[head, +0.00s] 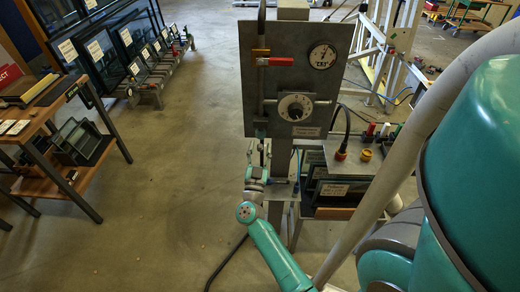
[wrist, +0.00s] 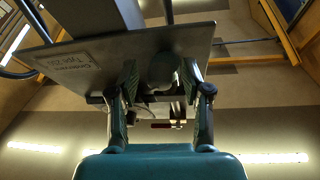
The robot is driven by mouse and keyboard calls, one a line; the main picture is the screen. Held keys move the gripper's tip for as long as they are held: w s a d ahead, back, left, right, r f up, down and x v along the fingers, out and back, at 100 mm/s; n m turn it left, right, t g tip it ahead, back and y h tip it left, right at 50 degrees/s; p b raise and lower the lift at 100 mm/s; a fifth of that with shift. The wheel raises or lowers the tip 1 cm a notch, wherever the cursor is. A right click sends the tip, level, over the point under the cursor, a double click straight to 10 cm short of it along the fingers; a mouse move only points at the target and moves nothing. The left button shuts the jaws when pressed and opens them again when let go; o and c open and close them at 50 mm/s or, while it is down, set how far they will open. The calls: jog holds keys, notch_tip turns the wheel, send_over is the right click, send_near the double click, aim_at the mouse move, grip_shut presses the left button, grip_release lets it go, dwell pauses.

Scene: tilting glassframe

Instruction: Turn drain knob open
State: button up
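No label that I can read marks the drain knob. A vertical pipe with fittings (head: 261,128) runs down the panel's left side to its lower edge. My gripper (head: 262,148) is just below that edge, small and partly unclear. In the wrist view, my gripper (wrist: 161,85) is open, its fingers apart. A dark rounded part (wrist: 163,70), possibly the knob, lies between them; contact is unclear.
To the right of the panel stands a shelf with a cable and yellow and red fittings (head: 366,154). A wooden table (head: 50,110) and a row of framed glass panes (head: 127,37) stand at the left. The floor between is free, apart from a black cable.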

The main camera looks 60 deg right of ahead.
jog(key=v, duration=1.2)
